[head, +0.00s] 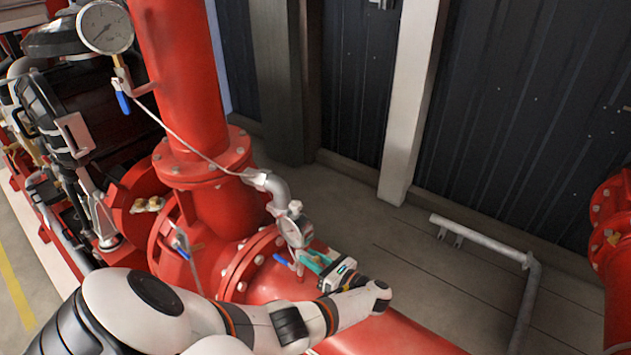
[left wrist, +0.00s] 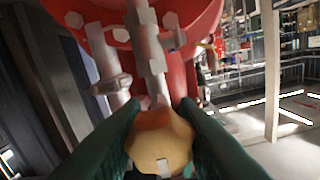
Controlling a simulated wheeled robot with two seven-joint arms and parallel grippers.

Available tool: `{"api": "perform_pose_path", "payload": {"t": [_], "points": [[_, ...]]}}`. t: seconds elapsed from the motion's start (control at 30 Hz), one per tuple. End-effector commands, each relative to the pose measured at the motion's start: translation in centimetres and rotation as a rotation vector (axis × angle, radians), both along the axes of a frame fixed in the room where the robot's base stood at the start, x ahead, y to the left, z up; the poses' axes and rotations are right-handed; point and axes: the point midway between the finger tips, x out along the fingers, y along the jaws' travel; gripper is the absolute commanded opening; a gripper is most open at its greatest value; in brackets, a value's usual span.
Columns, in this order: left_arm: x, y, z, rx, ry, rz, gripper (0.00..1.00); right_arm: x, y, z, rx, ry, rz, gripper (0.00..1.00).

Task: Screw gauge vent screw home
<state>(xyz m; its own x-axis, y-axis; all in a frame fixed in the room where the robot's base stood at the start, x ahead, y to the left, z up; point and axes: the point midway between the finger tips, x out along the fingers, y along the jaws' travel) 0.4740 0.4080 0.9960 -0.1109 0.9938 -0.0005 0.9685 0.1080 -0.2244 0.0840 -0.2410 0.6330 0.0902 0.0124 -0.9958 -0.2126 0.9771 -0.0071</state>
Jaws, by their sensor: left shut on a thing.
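My right gripper is not in view.
A blue-handled valve (head: 281,260) sits close left of the fingers. A larger gauge (head: 105,27) is at upper left. A grey floor pipe (head: 480,237) stands at right, with bare floor between.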

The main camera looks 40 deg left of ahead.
Motion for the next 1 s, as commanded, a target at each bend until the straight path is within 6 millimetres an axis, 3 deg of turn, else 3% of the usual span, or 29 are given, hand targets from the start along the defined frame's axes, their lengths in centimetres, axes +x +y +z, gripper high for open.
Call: {"api": "perform_pose_path", "payload": {"t": [0.27,0.3,0.43,0.77,1.0], "points": [[0.2,0.2,0.5,0.009,-0.008,0.001,0.04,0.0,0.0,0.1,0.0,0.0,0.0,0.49],[0.2,0.2,0.5,0.009,-0.008,0.001,0.3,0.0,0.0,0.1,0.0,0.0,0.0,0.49],[0.2,0.1,0.4,0.007,-0.006,0.001,0.49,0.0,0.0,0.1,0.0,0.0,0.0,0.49],[0.1,-0.4,0.0,0.002,-0.004,0.0,0.49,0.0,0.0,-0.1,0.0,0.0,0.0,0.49],[0.5,-4.2,-0.2,0.0,-0.005,-0.002,0.49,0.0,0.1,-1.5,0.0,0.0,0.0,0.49]]}}
